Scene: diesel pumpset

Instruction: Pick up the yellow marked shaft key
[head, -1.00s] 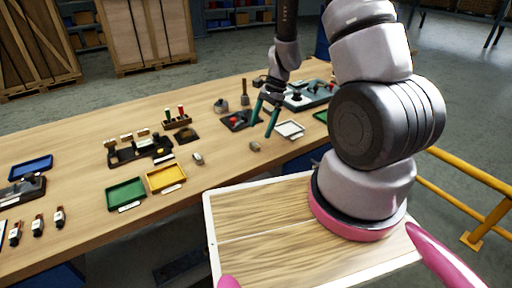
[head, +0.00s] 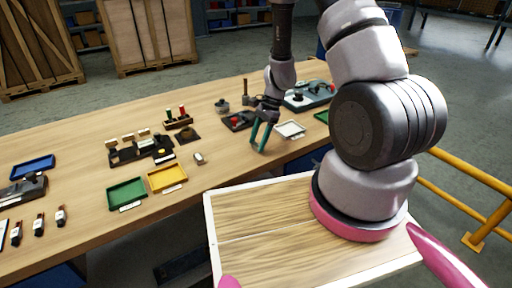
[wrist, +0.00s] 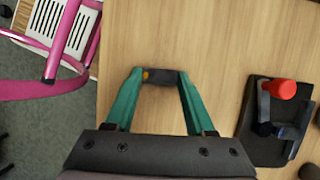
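The yellow marked shaft key (wrist: 162,78) is a short dark block with an orange-yellow mark at its left end in the wrist view. My gripper (wrist: 161,74) has its two teal fingers at the key's two ends, with no clear gap, so it looks shut on it. In the head view my gripper (head: 257,147) is low at the table's front part and hides the key. Whether the key touches the tabletop cannot be told. A similar small grey piece (head: 199,158) lies on the table to the left.
A dark fixture with a red knob (wrist: 282,90) stands right of my gripper. A white tray (head: 290,129) is just right of it in the head view. Yellow (head: 167,178) and green (head: 126,193) trays lie left. Bare tabletop surrounds the key.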

